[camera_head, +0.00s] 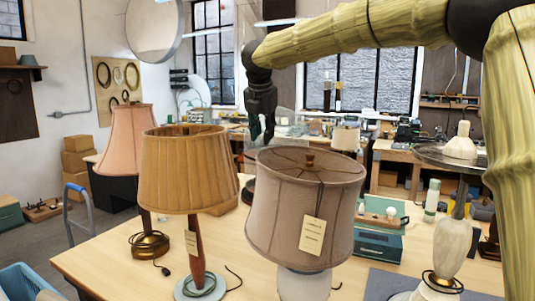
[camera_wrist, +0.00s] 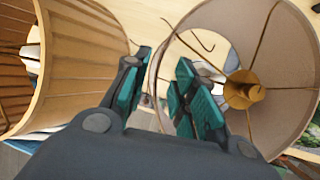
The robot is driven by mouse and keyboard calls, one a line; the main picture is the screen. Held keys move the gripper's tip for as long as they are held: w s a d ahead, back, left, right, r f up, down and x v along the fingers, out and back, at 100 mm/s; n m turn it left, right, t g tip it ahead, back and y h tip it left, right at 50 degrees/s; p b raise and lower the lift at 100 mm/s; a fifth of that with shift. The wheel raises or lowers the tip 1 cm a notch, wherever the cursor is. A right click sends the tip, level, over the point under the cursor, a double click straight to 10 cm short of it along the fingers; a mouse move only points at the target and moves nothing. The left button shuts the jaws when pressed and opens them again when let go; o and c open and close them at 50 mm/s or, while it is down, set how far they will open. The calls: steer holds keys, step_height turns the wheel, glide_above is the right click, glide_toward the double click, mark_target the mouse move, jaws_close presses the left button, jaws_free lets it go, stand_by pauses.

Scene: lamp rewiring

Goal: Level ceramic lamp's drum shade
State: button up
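The taupe drum shade (camera_head: 275,215) sits on a lamp with a white ceramic base (camera_head: 303,285) in the front middle of the head view. The shade looks tilted, lower on its right, with a cream tag (camera_head: 312,235) on its side. My gripper (camera_head: 262,132) points down by the shade's far left rim. In the wrist view, my gripper (camera_wrist: 165,72) is open with teal pads. The shade (camera_wrist: 275,45) shows on the right with its spokes and brass finial (camera_wrist: 243,90). Its near rim passes by or between the fingers; contact cannot be told.
A tan pleated-shade lamp (camera_head: 185,170) stands close on the left, with a pink-shade lamp (camera_head: 125,140) behind it. A shadeless ceramic lamp (camera_head: 452,250) stands to the right. The wooden table (camera_head: 105,262) has clear room at front left.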

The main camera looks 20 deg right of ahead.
mark_target(264, 159)
steer(key=p+x, duration=0.2)
steer(key=x, duration=0.3)
steer(key=p+x, duration=0.2)
steer(key=x, duration=0.3)
steer(key=shift+s+f, duration=0.15)
steer(key=shift+f, duration=0.2)
